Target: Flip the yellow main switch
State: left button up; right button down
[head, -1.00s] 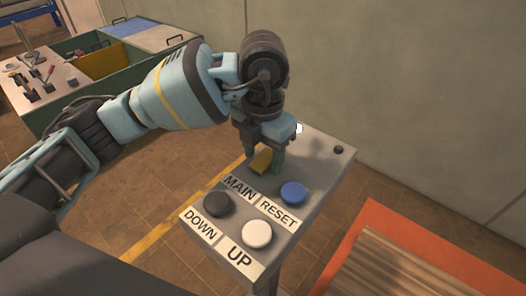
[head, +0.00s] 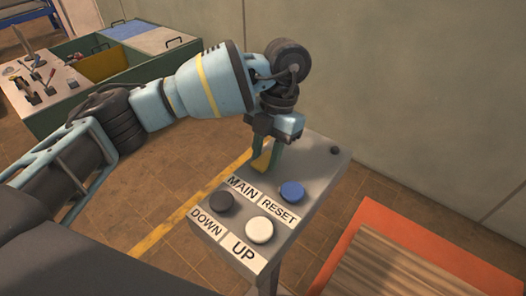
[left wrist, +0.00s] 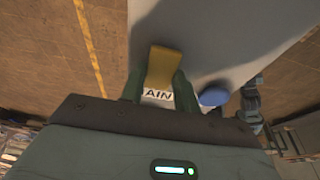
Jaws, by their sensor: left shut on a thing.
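The yellow main switch (head: 261,163) stands on the grey control panel (head: 318,172), just behind the label MAIN (head: 242,188). My left gripper (head: 266,160) comes down over it, with green fingers shut on the switch. In the left wrist view the yellow switch (left wrist: 162,66) lies between the two fingers (left wrist: 158,84), and its lower part is partly hidden by them. My right gripper is not in view.
The panel also carries a blue button (head: 292,191) by RESET, a black button (head: 222,201) by DOWN and a white button (head: 260,230) by UP. An orange-edged platform (head: 392,222) is at right. A green cabinet (head: 62,105) stands at back left.

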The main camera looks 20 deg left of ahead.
pick_arm(q)
jog(key=shift+w+g+p, duration=0.1)
jog(key=shift+g+p, duration=0.2)
jog(key=shift+g, duration=0.3)
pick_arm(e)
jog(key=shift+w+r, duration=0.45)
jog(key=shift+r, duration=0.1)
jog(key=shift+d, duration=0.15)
pick_arm(q)
jog(key=o, duration=1)
jog(key=v, duration=0.7)
jog(key=shift+w+d+r, duration=0.15)
jog(key=shift+d+r, duration=0.1)
jog(key=shift+r, duration=0.1)
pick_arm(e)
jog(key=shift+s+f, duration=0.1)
pick_arm(q)
jog(key=shift+f, duration=0.1)
